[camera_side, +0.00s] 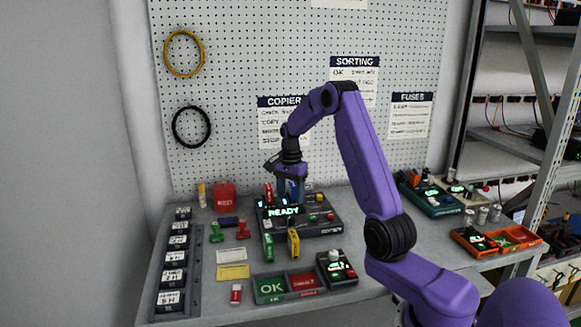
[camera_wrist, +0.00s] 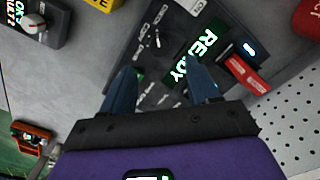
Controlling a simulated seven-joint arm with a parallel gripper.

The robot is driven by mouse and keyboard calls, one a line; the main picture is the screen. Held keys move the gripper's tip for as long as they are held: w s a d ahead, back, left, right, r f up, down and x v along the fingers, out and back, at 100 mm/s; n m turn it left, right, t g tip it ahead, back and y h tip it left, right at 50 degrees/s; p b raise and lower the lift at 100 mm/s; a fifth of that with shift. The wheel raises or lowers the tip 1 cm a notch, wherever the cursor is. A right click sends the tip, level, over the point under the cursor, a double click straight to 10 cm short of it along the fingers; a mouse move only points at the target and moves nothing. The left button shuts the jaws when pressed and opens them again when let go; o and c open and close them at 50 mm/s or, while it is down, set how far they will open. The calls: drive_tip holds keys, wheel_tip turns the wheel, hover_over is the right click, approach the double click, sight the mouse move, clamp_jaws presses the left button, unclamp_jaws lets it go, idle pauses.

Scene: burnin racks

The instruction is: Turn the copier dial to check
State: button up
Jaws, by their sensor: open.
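The copier (camera_side: 325,228) is a dark box on the bench with a lit READY display (camera_side: 284,211). In the wrist view, its panel (camera_wrist: 178,28) is tilted, with the READY display (camera_wrist: 194,55) right of centre and small labels and controls to its left. My gripper (camera_side: 289,200) is above the back of the copier, pointing down. In the wrist view, my gripper (camera_wrist: 160,80) has its two blue fingers apart over the panel, with nothing clearly between them.
A red block (camera_wrist: 246,74) stands at the copier's edge, close to one finger. Green (camera_side: 268,247) and yellow (camera_side: 293,244) blocks stand in front of the copier. A two-part tray (camera_side: 288,296) and a small device (camera_side: 338,268) lie nearer the front. The pegboard (camera_side: 240,60) rises behind.

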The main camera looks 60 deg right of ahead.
wheel_tip(320, 180, up, 10)
idle(0.4)
drive_tip(key=shift+a, duration=0.1)
drive_tip(key=s+a+n, duration=0.4)
drive_tip(key=a+n, duration=0.3)
drive_tip(key=a, duration=0.6)
drive_tip(key=s+a+n, duration=0.4)
drive_tip(key=a+n, duration=0.4)
drive_tip(key=a, duration=0.5)
drive_tip(key=s+a+f+n, duration=0.2)
drive_tip(key=s+n, duration=0.6)
drive_tip(key=s, duration=0.4)
drive_tip(key=s+a+f+n, duration=0.2)
drive_tip(key=s+n, duration=0.5)
drive_tip(key=s, duration=0.5)
drive_tip(key=shift+s+a+n, duration=0.2)
drive_tip(key=shift+a+n, duration=0.2)
drive_tip(key=shift+a, duration=0.2)
